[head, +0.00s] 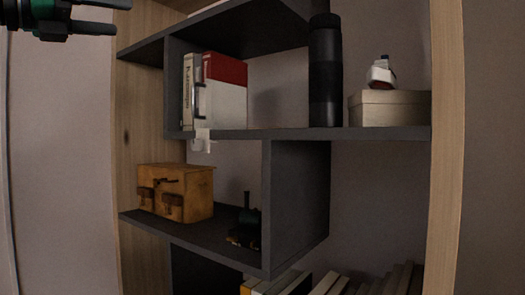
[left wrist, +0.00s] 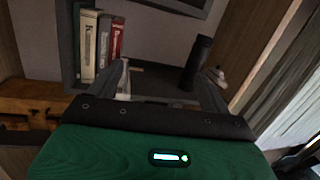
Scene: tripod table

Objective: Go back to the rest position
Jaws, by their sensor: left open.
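My left gripper (head: 103,15) shows at the top left corner of the head view. Its fingers point right, toward the shelf, and stand apart with nothing between them. In the left wrist view the two open fingers (left wrist: 163,88) reach toward the shelf from above my green gripper body. The gripper appears clear of the shelf and its objects in the head view. My right gripper is in neither view.
A dark shelf unit (head: 385,133) in a wooden frame holds books (head: 223,92), a black cylinder (head: 325,75), a pale box (head: 390,108) with a small figure (head: 381,72), a wooden chest (head: 176,190) and a toy train (head: 245,228). More books (head: 270,285) stand below.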

